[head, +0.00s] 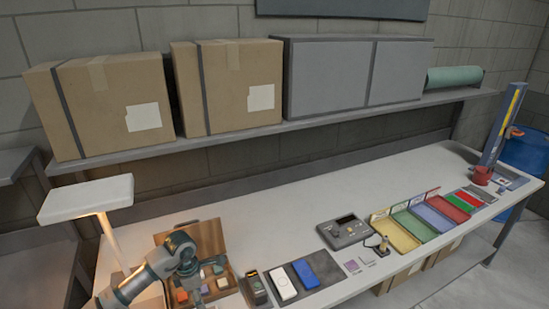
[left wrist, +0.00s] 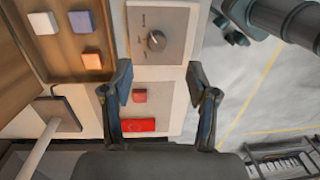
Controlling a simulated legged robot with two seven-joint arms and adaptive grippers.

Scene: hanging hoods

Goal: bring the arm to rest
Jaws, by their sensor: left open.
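My left arm (head: 150,275) comes in at the lower left of the head view, over the front of the workbench by the open wooden box (head: 222,240). In the left wrist view my left gripper (left wrist: 160,82) has its two fingers spread apart with nothing between the tips. Beyond the fingers lies a light panel with a red square button (left wrist: 140,95) and a red rectangular part (left wrist: 138,125); neither appears gripped. The gripper's fingers are hard to make out in the head view. My right gripper does not show.
The wooden box holds several coloured blocks (left wrist: 90,60). A lamp (head: 88,198) stands left of it. White and blue devices (head: 305,275), a grey control box (head: 345,231) and coloured trays (head: 398,238) lie to the right. The bench's middle back is clear.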

